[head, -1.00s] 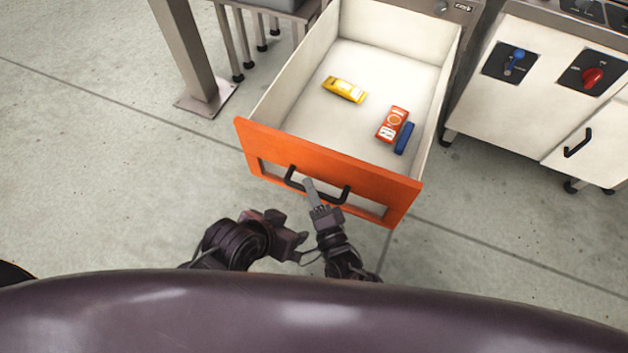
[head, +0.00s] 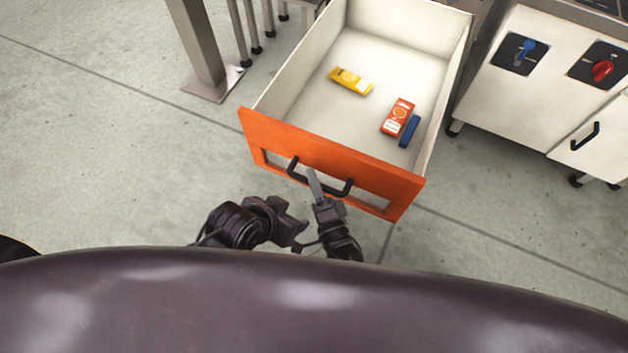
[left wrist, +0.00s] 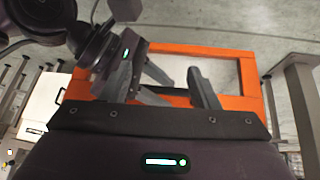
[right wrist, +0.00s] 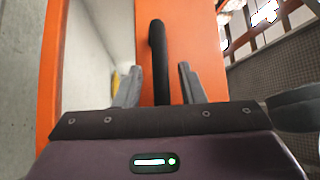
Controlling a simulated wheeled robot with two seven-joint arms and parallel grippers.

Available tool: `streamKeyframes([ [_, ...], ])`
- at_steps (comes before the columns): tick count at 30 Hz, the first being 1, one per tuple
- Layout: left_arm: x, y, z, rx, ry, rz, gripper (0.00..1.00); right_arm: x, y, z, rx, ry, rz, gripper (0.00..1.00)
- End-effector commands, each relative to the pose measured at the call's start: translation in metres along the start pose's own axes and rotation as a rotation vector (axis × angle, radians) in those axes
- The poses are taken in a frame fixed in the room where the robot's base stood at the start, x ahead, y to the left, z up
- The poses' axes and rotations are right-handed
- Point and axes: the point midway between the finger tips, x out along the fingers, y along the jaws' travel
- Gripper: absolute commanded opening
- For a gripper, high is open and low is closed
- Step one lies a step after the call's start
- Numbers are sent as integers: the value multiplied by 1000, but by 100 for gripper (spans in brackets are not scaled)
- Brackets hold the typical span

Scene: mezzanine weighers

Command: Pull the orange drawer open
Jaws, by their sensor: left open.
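The orange drawer (head: 330,152) is pulled well out, with its white inside in view in the head view. Its black handle (head: 340,192) is on the orange front. My left gripper (head: 296,219) is lower and to the left, open and empty, apart from the drawer front. The left wrist view shows its spread fingers with the orange frame (left wrist: 250,85) beyond.
In the drawer lie a yellow packet (head: 351,81), an orange-red box (head: 397,117) and a blue item (head: 409,131). A white cabinet (head: 510,85) with knobs stands right. A metal post (head: 198,45) stands left.

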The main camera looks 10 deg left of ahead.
Motion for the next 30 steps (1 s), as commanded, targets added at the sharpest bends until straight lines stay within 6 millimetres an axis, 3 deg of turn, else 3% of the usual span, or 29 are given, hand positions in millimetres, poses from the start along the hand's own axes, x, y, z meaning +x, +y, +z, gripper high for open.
streamKeyframes([
  [8, -1, 0, -1, 0, -1, 0, 55, -5, -1, 0, 0, 0, 0, 36],
  [21, -8, -9, 7, -14, -77, -20, 55, -71, -1, 0, 0, -1, 1, 36],
  [30, -7, -13, 8, -19, -85, -28, 55, -78, 0, 0, 0, 0, -1, 36],
])
